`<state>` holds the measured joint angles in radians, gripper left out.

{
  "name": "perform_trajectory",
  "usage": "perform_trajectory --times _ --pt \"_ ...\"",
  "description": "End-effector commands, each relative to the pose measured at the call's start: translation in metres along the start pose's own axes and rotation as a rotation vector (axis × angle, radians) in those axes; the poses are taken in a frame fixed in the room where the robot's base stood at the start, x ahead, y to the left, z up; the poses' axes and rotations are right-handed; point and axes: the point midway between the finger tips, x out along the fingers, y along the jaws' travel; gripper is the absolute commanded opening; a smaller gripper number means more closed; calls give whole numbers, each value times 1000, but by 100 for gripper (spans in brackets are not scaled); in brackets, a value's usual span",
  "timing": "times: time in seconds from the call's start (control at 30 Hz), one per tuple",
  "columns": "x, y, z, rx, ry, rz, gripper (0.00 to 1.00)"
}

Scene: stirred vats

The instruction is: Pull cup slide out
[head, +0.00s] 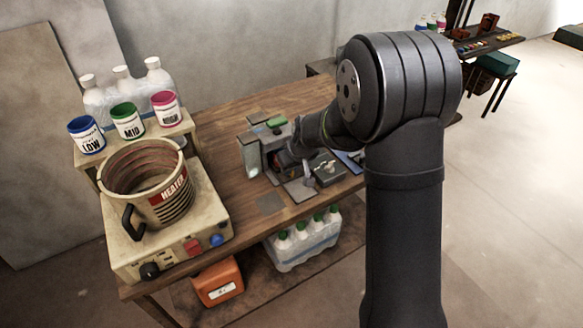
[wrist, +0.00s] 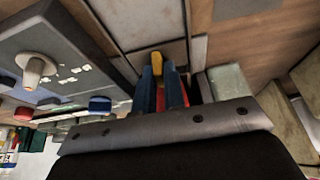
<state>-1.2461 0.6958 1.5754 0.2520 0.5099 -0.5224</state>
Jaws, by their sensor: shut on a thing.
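My gripper (head: 285,160) reaches down to a grey and metal dispenser-like machine (head: 250,155) on the wooden table. In the wrist view my gripper (wrist: 157,75) has its blue fingers close together on a small yellow piece (wrist: 154,60), which looks like the handle of the cup slide. Something red shows between the fingers. Pale flat plates lie around and beyond the fingertips. The rest of the slide is hidden by my gripper and arm, so I cannot tell how far it stands out. No cup is clearly visible at the fingers.
A small grey box with a knob (head: 328,172) stands close to the right of my gripper. The heater with its pot (head: 150,190) is at the left. LOW (head: 88,136) and MID (head: 127,122) tubs stand behind it. Bare wood (head: 225,185) lies between heater and machine.

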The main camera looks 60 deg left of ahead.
Motion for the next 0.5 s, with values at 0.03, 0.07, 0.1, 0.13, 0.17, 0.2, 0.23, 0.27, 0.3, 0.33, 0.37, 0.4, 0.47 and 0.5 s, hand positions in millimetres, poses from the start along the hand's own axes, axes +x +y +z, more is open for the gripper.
perform_trajectory --times 0.03,0.07,0.1,0.13,0.17,0.2,0.23,0.27,0.3,0.33,0.37,0.4,0.47,0.5 --pt "0 0 1 0 0 0 0" --pt "-1 0 2 1 0 0 0" --pt "-2 0 6 1 0 0 0" --pt "-4 0 9 1 0 0 0" --pt "-6 1 13 1 1 0 0" --pt "-9 0 20 2 -1 0 0" --pt "-12 1 26 2 -1 0 0" --pt "-14 1 32 2 -1 0 0" --pt "-17 1 40 4 0 0 0" --pt "-20 1 46 2 0 0 0" --pt "-22 1 51 2 -1 0 0" --pt "-25 0 58 2 0 -1 0" --pt "-28 1 66 2 1 0 0" --pt "-30 1 70 1 1 0 0"
